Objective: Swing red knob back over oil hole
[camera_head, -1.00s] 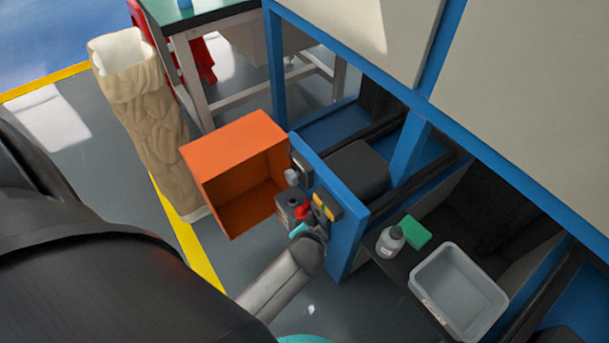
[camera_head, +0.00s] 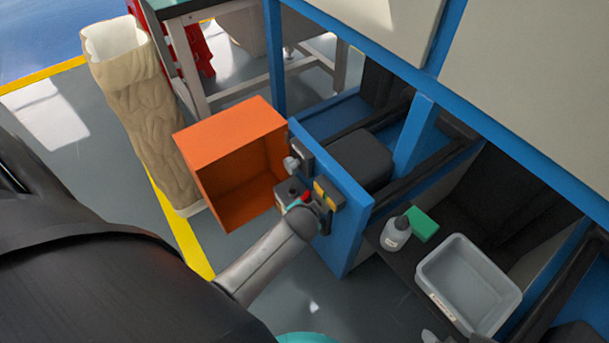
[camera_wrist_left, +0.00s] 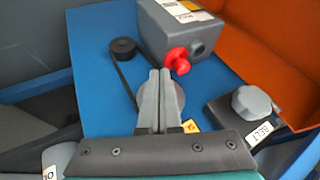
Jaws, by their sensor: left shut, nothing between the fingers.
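The red knob (camera_wrist_left: 178,60) sticks out of the end of a grey box (camera_wrist_left: 178,32) in the left wrist view. A dark round opening (camera_wrist_left: 198,47) shows beside the knob on the same face; I cannot tell for sure that it is the oil hole. My left gripper (camera_wrist_left: 161,75) is shut and empty. Its tips appear just below and left of the knob, and I cannot tell if they touch it. In the head view the red knob (camera_head: 307,196) is partly hidden by my left wrist, and the left fingers are mostly hidden.
A blue panel (camera_head: 340,200) carries the grey box and other controls. A grey knob (camera_wrist_left: 252,103) sits near a BELT label, right of the gripper. An open orange box (camera_head: 230,135) stands beside the panel. A bottle (camera_head: 395,235) and a grey tray (camera_head: 435,295) are at right.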

